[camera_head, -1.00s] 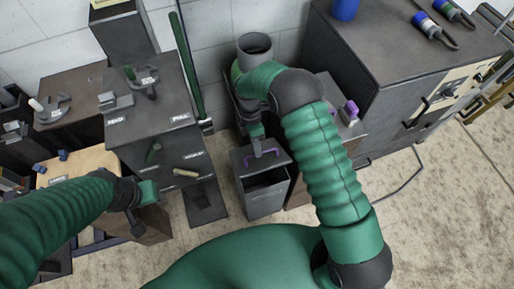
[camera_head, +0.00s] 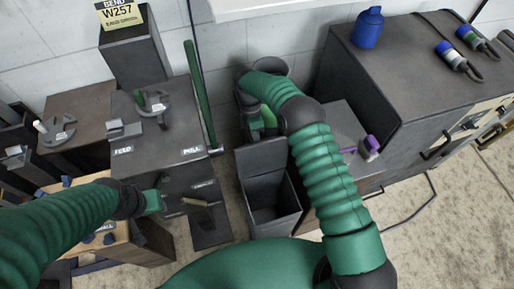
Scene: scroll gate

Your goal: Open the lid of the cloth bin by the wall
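The dark grey cloth bin (camera_head: 262,222) stands on the floor by the wall, in the middle of the view. Its lid (camera_head: 263,159) is tilted up at the rear edge, and the bin's inside shows. The purple lid handle seen earlier is hidden now. My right gripper (camera_head: 264,128) is just behind the top of the raised lid, with its fingertips hidden, so I cannot tell whether it holds the handle. My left gripper (camera_head: 156,200) is at the left, in front of the dark cabinet, away from the bin; its fingers are too unclear to read.
A dark cabinet (camera_head: 158,130) with labels stands left of the bin, with a green pole (camera_head: 200,95) beside it. A grey round container (camera_head: 270,67) is behind my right arm. A large dark bench (camera_head: 410,65) with a blue bottle (camera_head: 368,28) is at the right.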

